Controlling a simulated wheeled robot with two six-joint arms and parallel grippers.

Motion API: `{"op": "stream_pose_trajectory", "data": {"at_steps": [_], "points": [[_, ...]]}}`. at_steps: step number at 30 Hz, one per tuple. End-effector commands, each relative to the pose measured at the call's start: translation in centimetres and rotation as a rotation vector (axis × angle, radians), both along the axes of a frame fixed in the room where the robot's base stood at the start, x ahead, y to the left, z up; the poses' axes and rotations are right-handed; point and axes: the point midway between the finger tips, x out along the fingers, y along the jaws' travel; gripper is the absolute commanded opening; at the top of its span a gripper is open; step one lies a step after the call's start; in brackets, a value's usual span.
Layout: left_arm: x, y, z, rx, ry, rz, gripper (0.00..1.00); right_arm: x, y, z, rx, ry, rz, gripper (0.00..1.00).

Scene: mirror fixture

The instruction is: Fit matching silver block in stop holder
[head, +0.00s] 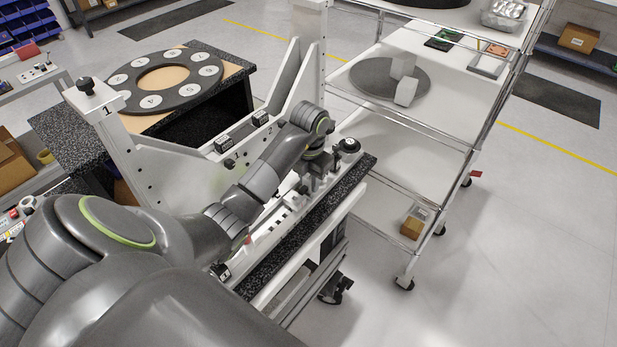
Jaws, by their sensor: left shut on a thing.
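My left arm reaches across the white mirror fixture (140,165), and its left gripper (316,178) points down over the right end of the fixture's long rail (262,243). The gripper is shut on a small silver block, mostly hidden by the fingers and wrist. Small grey metal pieces show around the fingertips, and I cannot tell which is the block and which is the stop holder. I cannot tell whether the block touches the holder. A black round knob (348,146) stands just right of the gripper. My right gripper is not in view.
A dark ring with numbered white discs (165,103) lies on a speckled table behind the fixture. A wire-frame cart (430,135) stands close on the right, with white blocks (405,91) on a grey round plate (370,80). Open floor lies at the lower right.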

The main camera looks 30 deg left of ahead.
Motion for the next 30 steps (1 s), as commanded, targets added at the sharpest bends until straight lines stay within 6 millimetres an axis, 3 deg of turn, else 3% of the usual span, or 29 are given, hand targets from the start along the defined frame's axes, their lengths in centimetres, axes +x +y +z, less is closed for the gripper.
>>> {"op": "stream_pose_trajectory", "data": {"at_steps": [15, 30], "points": [[0.1, 0.0, 2.2, 0.001, -0.002, 0.000, 0.00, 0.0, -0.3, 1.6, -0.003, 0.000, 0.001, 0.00], [0.1, 0.0, 2.2, 0.000, -0.002, 0.000, 0.00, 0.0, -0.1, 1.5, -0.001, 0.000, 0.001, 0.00]]}}
